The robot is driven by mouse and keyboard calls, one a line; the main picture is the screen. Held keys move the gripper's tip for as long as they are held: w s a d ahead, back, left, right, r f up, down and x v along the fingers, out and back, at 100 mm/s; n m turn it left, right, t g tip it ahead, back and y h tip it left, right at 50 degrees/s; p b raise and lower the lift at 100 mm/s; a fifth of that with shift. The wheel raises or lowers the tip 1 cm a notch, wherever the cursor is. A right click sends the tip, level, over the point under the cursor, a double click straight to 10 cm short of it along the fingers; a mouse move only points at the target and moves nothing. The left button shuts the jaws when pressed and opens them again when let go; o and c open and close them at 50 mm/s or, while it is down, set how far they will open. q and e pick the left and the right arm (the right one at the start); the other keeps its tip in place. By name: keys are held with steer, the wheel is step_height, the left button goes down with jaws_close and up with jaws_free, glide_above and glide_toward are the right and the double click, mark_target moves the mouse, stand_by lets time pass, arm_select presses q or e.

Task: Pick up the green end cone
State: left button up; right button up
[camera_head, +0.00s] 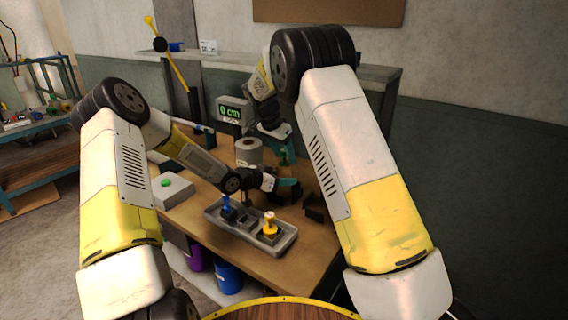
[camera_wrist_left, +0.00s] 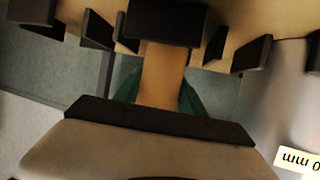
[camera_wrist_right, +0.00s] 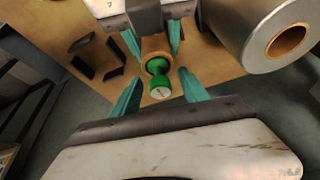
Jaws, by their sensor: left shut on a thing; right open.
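The green end cone (camera_wrist_right: 160,79) sits at the end of a brown tube (camera_wrist_right: 153,44) in the right wrist view, its pale round cap facing the camera. In the head view the cone (camera_head: 284,160) is a small green patch below my right gripper (camera_head: 277,140). My right gripper's teal fingers (camera_wrist_right: 160,95) are open, one on each side of the cone. My left gripper (camera_head: 288,187) is shut on the brown tube, which also shows between its fingers in the left wrist view (camera_wrist_left: 162,80). The cone is hidden in that view.
A grey tray (camera_head: 284,243) on the wooden bench holds a blue piece (camera_head: 226,205) and a yellow piece (camera_head: 269,224). A foil roll (camera_wrist_right: 270,38) stands close to the grippers. Dark brackets (camera_head: 314,207), a green-lit display (camera_head: 231,112) and a green-button box (camera_head: 172,190) are nearby.

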steer(key=shift+w+f, duration=0.1)
steer(key=shift+f, duration=0.15)
jaws_close()
step_height(320, 180, up, 10)
steer(key=shift+r, duration=0.1)
arm_select(q)
steer(key=o, duration=1.4)
steer(key=shift+o, duration=0.2)
